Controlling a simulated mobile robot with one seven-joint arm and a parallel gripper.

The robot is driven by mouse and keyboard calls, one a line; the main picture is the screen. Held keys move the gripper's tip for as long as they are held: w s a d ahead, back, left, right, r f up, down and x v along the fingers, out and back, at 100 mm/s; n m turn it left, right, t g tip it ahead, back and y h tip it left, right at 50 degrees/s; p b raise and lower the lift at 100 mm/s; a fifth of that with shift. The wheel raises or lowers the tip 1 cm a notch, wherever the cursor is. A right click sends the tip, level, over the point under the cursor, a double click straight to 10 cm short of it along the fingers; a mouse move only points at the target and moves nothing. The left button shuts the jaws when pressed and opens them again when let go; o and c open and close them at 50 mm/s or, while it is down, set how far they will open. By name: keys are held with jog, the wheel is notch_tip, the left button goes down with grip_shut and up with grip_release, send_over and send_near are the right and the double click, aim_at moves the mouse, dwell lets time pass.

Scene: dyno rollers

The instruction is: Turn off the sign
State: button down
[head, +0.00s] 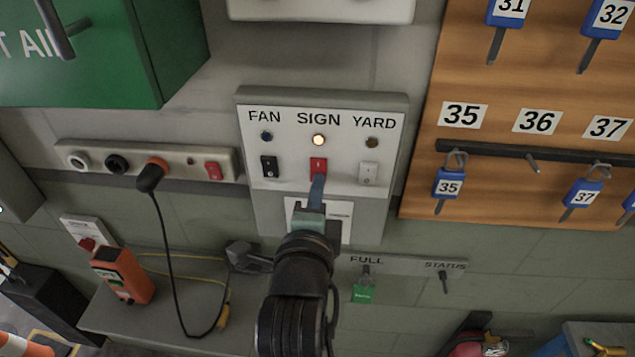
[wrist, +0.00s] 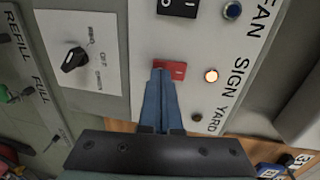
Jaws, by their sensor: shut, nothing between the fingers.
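The switch panel (head: 385,139) on the wall has three rocker switches labelled FAN, SIGN and YARD. The red SIGN switch (head: 318,166) is in the middle, and the SIGN lamp (head: 319,140) above it is lit. The lit lamp also shows in the wrist view (wrist: 211,76). My gripper (head: 317,184) is shut and empty, its blue fingertips at the lower end of the red switch. In the wrist view, the fingertips (wrist: 159,72) overlap one end of the red switch (wrist: 173,69); I cannot tell whether they touch it.
The black FAN switch (head: 269,166) and white YARD switch (head: 368,173) flank the red one closely. A wooden key board (head: 425,185) is to the right. A rotary knob (wrist: 75,59) sits below the panel.

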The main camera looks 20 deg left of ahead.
dwell(0.3)
jog(key=t+b, duration=0.1)
jog(key=b, duration=0.2)
jog(key=t+b, duration=0.1)
jog(key=b, duration=0.2)
jog(key=shift+w+y, duration=0.25)
jog(key=shift+y, duration=0.05)
